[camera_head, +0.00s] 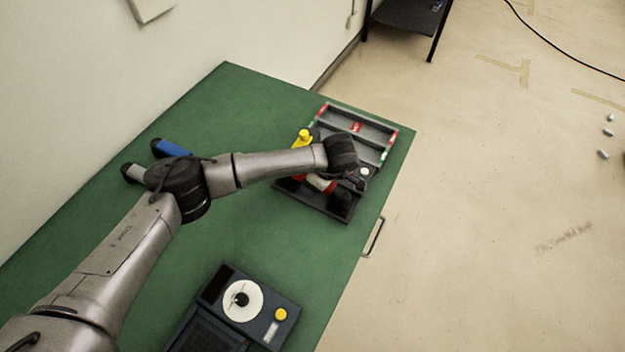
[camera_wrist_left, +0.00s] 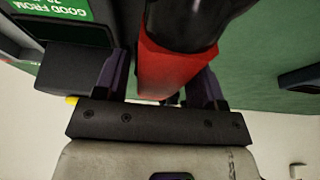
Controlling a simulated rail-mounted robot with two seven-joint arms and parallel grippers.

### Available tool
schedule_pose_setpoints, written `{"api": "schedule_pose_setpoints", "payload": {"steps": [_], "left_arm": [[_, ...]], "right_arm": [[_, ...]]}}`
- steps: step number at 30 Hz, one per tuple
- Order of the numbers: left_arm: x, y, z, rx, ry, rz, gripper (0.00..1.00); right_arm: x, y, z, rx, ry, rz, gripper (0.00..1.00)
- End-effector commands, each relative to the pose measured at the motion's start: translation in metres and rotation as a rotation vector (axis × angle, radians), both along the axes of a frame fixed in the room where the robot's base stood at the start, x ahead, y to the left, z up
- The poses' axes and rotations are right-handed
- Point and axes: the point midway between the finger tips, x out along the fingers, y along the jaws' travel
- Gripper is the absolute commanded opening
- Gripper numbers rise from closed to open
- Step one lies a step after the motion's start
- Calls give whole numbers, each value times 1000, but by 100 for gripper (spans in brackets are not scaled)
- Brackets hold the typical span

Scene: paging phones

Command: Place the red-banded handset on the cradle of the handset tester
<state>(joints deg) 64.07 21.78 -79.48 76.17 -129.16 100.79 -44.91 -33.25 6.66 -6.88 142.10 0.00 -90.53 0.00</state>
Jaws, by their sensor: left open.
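The red-banded handset (camera_wrist_left: 172,68) has a black end and a red band. In the left wrist view its red part lies between the two fingers of my left gripper (camera_wrist_left: 158,84), which stand apart on either side of it. In the head view, part of the handset (camera_head: 330,188) shows beneath the wrist, over the dark compartmented unit (camera_head: 376,124); the fingertips are mostly hidden. A dark device (camera_head: 287,301) with a white disc and a yellow button stands at the near edge of the table. I cannot tell for certain which unit is the tester; its cradle is not clear.
A blue-banded handset (camera_head: 172,148) and a grey handset (camera_head: 133,172) lie behind my left elbow. The green table (camera_head: 250,230) is clear between the two units. A wall borders its left side.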

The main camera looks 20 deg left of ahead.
Motion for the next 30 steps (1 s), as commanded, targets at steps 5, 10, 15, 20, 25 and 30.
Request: {"api": "schedule_pose_setpoints", "payload": {"steps": [5, 10, 15, 20, 25, 30], "left_arm": [[-1, -14, 34, 0, -2, -4, 64], [-3, -26, 62, 1, -2, -3, 64], [-4, -34, 83, 1, -2, -2, 64], [-5, -39, 94, 0, 1, -2, 64], [-6, -41, 98, 0, 0, -1, 64], [-6, -41, 98, 0, 0, -1, 64]], "right_arm": [[0, -2, 6, -5, 0, 4, 43], [0, -3, 9, -9, 0, 5, 43], [0, -2, 11, -8, 0, 6, 43], [0, -2, 12, -7, 0, 4, 43], [0, -1, 12, -3, 0, 2, 43], [0, 0, 12, 0, -1, -1, 43]]}}
